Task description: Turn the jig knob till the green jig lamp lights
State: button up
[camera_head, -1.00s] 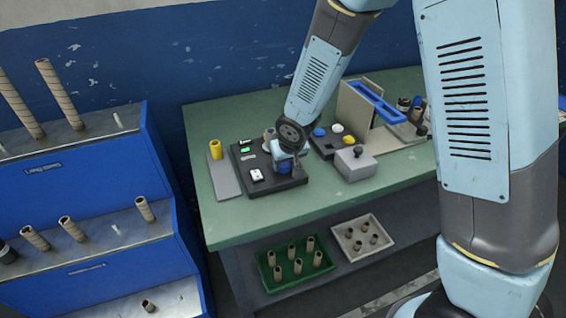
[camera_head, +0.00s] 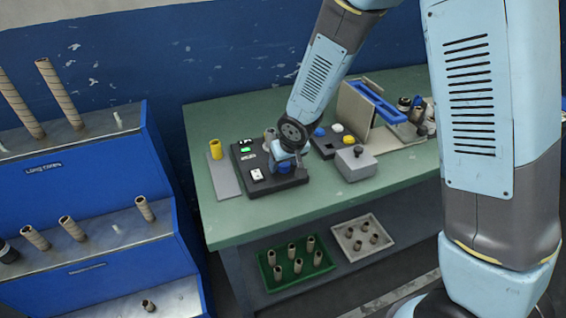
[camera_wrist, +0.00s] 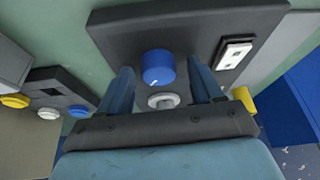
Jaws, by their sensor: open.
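The jig is a dark box (camera_head: 290,181) on the green bench, and my gripper (camera_head: 285,162) is over its right part. In the wrist view the blue knob (camera_wrist: 158,67) stands on the jig's dark top (camera_wrist: 130,35). My gripper (camera_wrist: 161,72) is open, with one finger on each side of the knob and a visible gap to each. A round grey-white piece (camera_wrist: 163,101) lies between the fingers, nearer the palm. A white rocker switch (camera_wrist: 235,53) is beside the knob. A small greenish piece (camera_head: 248,155) shows on the jig in the head view; I cannot tell whether it is lit.
A yellow cylinder (camera_head: 215,149) stands on a grey plate left of the jig. A dark button box (camera_head: 326,148) and a grey box with a black knob (camera_head: 355,165) are to the right. The bench front (camera_head: 270,210) is clear. A blue rack (camera_head: 80,210) stands left.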

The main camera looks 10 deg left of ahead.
jog(key=v, duration=1.3)
jog(key=shift+s+d+r, duration=0.15)
jog(key=shift+r, duration=0.15)
